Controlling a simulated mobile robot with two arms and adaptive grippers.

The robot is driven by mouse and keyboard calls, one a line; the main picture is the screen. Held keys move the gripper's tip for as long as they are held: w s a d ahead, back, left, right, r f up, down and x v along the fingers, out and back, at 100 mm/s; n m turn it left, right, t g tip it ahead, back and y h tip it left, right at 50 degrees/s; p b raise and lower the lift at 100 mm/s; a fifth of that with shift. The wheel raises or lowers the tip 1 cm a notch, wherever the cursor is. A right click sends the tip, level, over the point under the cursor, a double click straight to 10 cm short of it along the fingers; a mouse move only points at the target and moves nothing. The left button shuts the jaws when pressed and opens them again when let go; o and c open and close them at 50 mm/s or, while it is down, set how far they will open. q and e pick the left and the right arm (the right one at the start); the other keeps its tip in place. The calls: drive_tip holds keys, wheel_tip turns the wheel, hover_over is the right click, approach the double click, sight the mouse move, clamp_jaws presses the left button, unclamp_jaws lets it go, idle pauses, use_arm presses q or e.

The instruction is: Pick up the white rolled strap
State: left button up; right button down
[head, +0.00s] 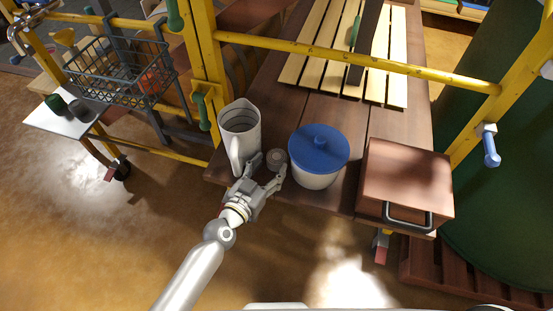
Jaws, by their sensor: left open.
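A small round greyish roll (277,158), which looks like the rolled strap, sits on the brown wooden table (311,116) near its front edge. It lies between a tall white jug (240,133) on the left and a white pot with a blue lid (319,148) on the right. My left gripper (269,166) is open at the table's front edge, its fingers pointing at the roll. One fingertip is close to the jug and the other is near the pot; I cannot tell whether they touch anything. My right gripper is out of view.
A brown box with a dark handle (407,178) stands right of the pot. A yellow rail (350,62) crosses above the table, with a yellow post (205,60) at left. Pale slats (318,45) lie behind. A wire basket (117,75) hangs at far left.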

sight(277, 160)
use_arm(q)
drive_tip(key=x, duration=0.2)
drive_tip(key=shift+w+d+f, duration=0.1)
drive_tip(key=shift+w+d, duration=0.1)
drive_tip(key=shift+w, duration=0.15)
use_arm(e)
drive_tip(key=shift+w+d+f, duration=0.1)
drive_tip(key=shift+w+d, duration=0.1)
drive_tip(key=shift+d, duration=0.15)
use_arm(q)
drive_tip(key=c, duration=0.8)
drive_tip(key=shift+o, duration=0.2)
